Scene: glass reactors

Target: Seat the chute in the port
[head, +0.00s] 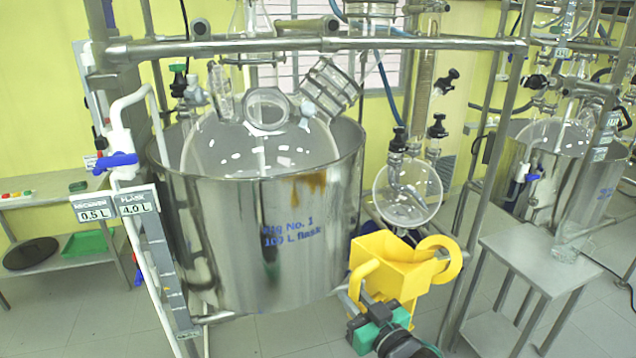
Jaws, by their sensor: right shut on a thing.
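The yellow chute (397,262) is at the lower middle of the head view, with a box-like body, a round ring on its right and a curved handle on its left. My right gripper (356,298) comes from below and is shut on the chute at its handle. The fingertips are partly hidden. The large glass flask (240,150) sits in the steel vessel. On its top are a wide round port (268,108) facing me and a wide glass neck (332,86) tilted right. The chute is right of the vessel, well below these openings and apart from them. My left gripper is not in view.
The steel vessel (225,225) stands inside a pipe frame with a top bar (250,47). A round glass receiver (408,190) hangs just above the chute. A metal side table (535,255) stands at right. A post with blue-handled valves (117,161) is at left.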

